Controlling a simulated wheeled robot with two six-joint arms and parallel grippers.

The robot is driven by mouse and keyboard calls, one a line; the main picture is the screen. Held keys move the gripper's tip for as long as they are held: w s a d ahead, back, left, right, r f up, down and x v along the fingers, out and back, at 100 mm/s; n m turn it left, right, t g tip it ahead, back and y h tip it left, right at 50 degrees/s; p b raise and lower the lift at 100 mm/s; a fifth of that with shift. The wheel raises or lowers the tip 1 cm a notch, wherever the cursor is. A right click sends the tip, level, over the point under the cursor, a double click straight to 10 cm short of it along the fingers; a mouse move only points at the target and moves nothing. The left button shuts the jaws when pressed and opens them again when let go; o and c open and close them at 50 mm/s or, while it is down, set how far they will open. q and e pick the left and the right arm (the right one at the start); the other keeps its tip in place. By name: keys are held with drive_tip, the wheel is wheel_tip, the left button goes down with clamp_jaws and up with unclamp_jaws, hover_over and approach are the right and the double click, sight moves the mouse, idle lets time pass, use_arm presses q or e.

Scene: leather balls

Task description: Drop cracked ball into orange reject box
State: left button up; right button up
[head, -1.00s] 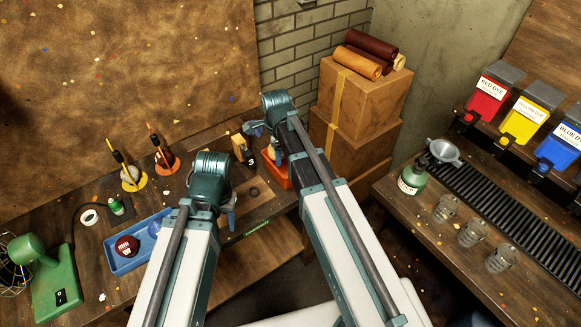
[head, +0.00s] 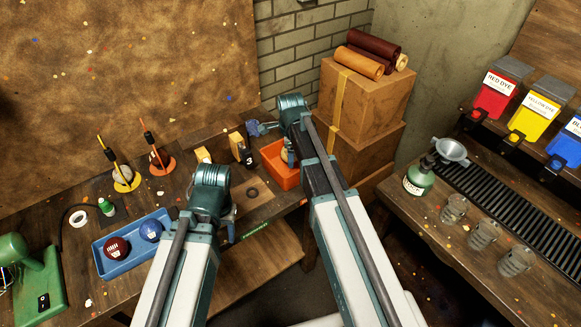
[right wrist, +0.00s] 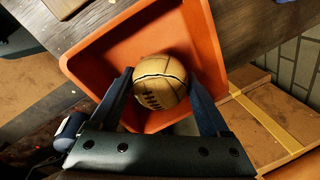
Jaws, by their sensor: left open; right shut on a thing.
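The cracked ball (right wrist: 160,82) is tan with dark stitching and a dark split across its top. In the right wrist view it sits between both fingers of my right gripper (right wrist: 163,90), which is shut on it. The orange reject box (right wrist: 95,62) is open below and around the ball; the ball is over its opening. I cannot tell its exact height above the floor of the box. In the head view the orange box (head: 277,170) stands at the bench's right end, partly behind my right gripper (head: 290,155). My left gripper (head: 232,222) is open and empty over the bench front.
A blue tray (head: 118,268) holds a dark red ball (head: 117,247) and a blue ball (head: 150,229). Two balls on orange and yellow stands are behind it. Stacked cardboard boxes (head: 365,100) rise right of the orange box.

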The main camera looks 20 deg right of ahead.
drive_tip(key=shift+f, duration=0.1)
wheel_tip(320, 180, down, 4)
drive_tip(key=b, duration=0.3)
drive_tip(key=shift+r+b, duration=0.2)
drive_tip(key=shift+b, duration=0.1)
drive_tip(key=shift+f, duration=0.1)
drive_tip(key=o, duration=1.3)
